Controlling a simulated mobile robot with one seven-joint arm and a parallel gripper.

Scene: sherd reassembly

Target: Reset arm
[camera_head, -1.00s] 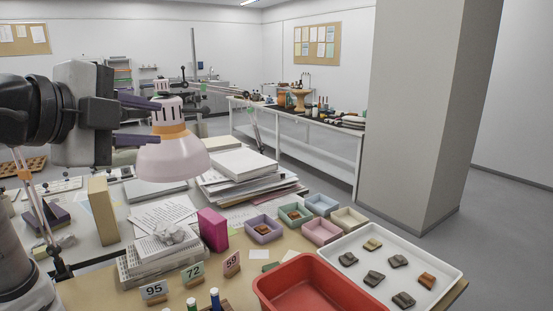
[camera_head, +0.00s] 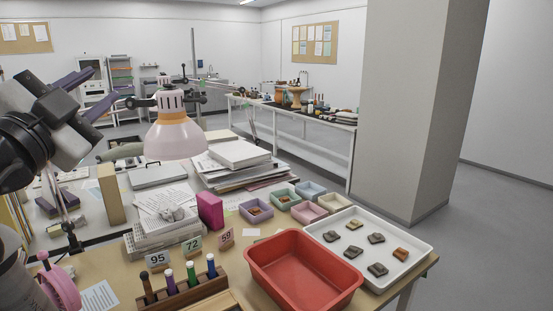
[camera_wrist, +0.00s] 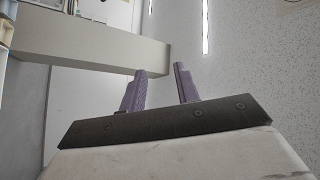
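My gripper (camera_head: 110,78) is raised at the left of the head view, its two purple fingers pointing up and to the right. The fingers stand apart with nothing between them. The wrist view also shows the gripper (camera_wrist: 160,70) open and empty, against ceiling and wall. Several sherds, grey-brown, tan and one orange-brown (camera_head: 401,254), lie spaced out in the white tray (camera_head: 424,243) at the right of the table. A brown sherd (camera_head: 256,211) lies in the lavender box (camera_head: 263,217), and another (camera_head: 284,198) in the green box (camera_head: 293,203).
A red bin (camera_head: 305,296) stands at the table front beside a wooden rack (camera_head: 197,291) of markers. A pink-white lamp (camera_head: 174,138) hangs near my gripper, over stacked papers (camera_head: 237,154). A pink box (camera_head: 210,211), number cards and a pillar (camera_head: 405,110) are also in view.

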